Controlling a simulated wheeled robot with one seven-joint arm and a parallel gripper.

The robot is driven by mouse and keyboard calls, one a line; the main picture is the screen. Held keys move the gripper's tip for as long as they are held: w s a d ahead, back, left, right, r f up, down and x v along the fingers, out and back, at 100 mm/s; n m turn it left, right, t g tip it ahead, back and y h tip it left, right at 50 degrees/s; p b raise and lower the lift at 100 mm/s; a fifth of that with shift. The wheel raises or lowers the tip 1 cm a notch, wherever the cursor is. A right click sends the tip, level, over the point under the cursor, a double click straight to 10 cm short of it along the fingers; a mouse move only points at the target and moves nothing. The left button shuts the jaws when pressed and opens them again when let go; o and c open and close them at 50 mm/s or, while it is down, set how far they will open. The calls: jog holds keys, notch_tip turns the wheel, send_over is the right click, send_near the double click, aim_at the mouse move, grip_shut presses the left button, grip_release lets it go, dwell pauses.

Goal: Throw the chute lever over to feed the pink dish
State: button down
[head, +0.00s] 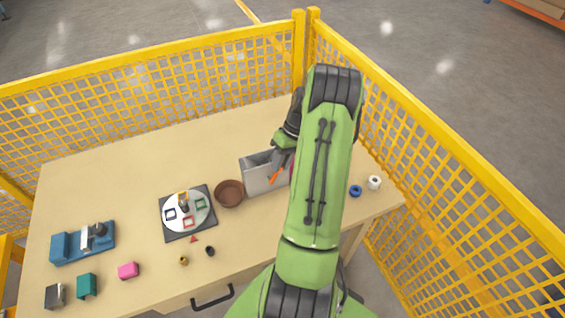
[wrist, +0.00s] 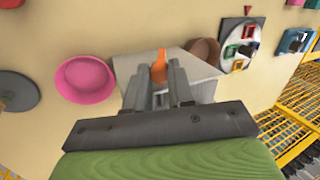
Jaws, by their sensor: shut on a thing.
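The grey chute box (head: 255,177) stands on the table, partly behind my arm; it also shows in the wrist view (wrist: 200,72). Its orange lever (wrist: 160,66) shows between my fingertips; a bit of orange (head: 274,176) shows in the head view. My gripper (wrist: 163,78) is shut on the lever. The pink dish (wrist: 84,79) lies left of the chute in the wrist view; my arm mostly hides it in the head view. A brown bowl (head: 229,194) stands on the chute's other side. I cannot tell exactly which way the lever leans.
A dial plate with coloured frames (head: 188,212) lies left of the bowl. A blue fixture (head: 83,242), a pink block (head: 128,270) and a teal block (head: 87,286) are further left. A blue ring (head: 355,190) and white roll (head: 374,182) lie right. Yellow mesh fencing (head: 150,82) encloses the table.

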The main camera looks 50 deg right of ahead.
jog(key=shift+w+a+r+g+h+b, duration=0.25)
jog(key=shift+w+a+g+h+b, duration=0.45)
jog(key=shift+a+h+b, duration=0.4)
jog(key=shift+w+a+f+g+h+b, duration=0.15)
jog(key=shift+w+a+g+h, duration=0.3)
jog(key=shift+a+g+h, duration=0.5)
jog(key=shift+w+a+f+g+h+b, duration=0.15)
jog(key=shift+w+a+g+h, duration=0.4)
jog(key=shift+h, duration=0.85)
jog(key=shift+w+a+f+g+h+b, duration=0.1)
jog(key=shift+w+a+g+h+b, duration=0.25)
jog(key=shift+a+g+h, duration=0.6)
jog(key=shift+d+t+h, duration=0.15)
jog(key=shift+t+h, duration=0.15)
jog(key=shift+t, duration=0.05)
jog(key=c, duration=1.3)
grip_release()
jog(key=shift+o, duration=0.2)
